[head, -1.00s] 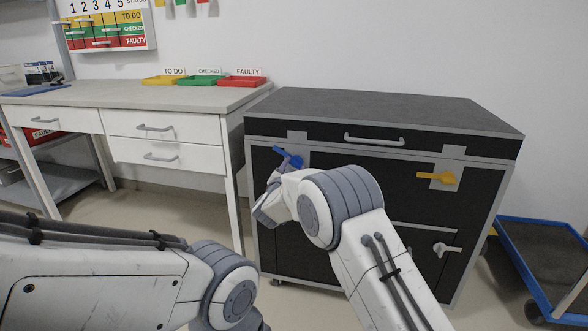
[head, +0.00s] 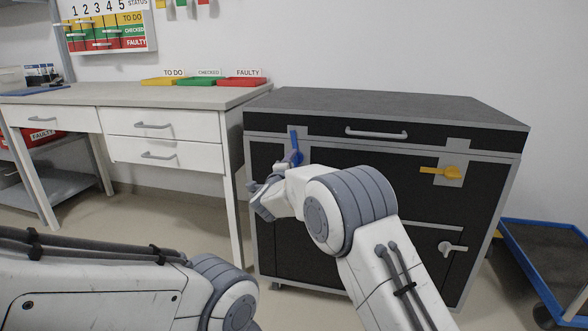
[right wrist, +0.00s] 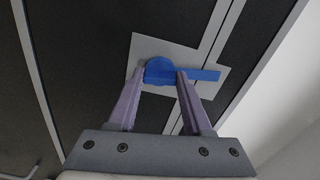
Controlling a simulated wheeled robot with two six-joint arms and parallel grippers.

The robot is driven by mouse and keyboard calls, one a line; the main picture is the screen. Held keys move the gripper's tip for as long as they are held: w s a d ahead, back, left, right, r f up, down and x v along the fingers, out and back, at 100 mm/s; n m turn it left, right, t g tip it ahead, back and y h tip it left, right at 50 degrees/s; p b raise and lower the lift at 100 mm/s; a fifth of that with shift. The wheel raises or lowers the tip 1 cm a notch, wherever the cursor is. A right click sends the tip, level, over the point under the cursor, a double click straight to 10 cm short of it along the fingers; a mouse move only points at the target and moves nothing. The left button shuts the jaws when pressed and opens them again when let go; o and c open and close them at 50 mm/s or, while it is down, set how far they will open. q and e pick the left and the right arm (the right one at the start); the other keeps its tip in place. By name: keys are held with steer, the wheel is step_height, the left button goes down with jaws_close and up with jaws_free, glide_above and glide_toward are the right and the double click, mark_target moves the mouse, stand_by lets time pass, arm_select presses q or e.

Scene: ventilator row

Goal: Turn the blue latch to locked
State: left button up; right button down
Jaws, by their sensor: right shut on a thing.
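The blue latch (head: 295,147) is on the upper left front of the black cabinet, and its handle now stands nearly upright. In the right wrist view the latch (right wrist: 204,75) shows its round hub between my fingertips, with the handle reaching past one finger. My right gripper (right wrist: 163,76) is shut on the latch at the hub end. In the head view my right wrist hides the lower part of the latch and most of the right gripper (head: 285,163). My left arm shows at the lower left, but its gripper is out of view.
The black cabinet (head: 350,200) also carries a yellow latch (head: 440,171), a grey latch (head: 452,247) and a lid handle (head: 376,133). A white workbench (head: 110,95) with trays stands at left. A blue-edged cart (head: 545,270) is at right.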

steer(key=shift+f+m+b, duration=0.15)
steer(key=shift+m+b, duration=0.35)
steer(key=shift+m, duration=0.4)
steer(key=shift+c, duration=1.6)
jaws_free()
steer(key=shift+s, duration=0.25)
steer(key=p+v, duration=0.3)
steer(key=v, duration=0.7)
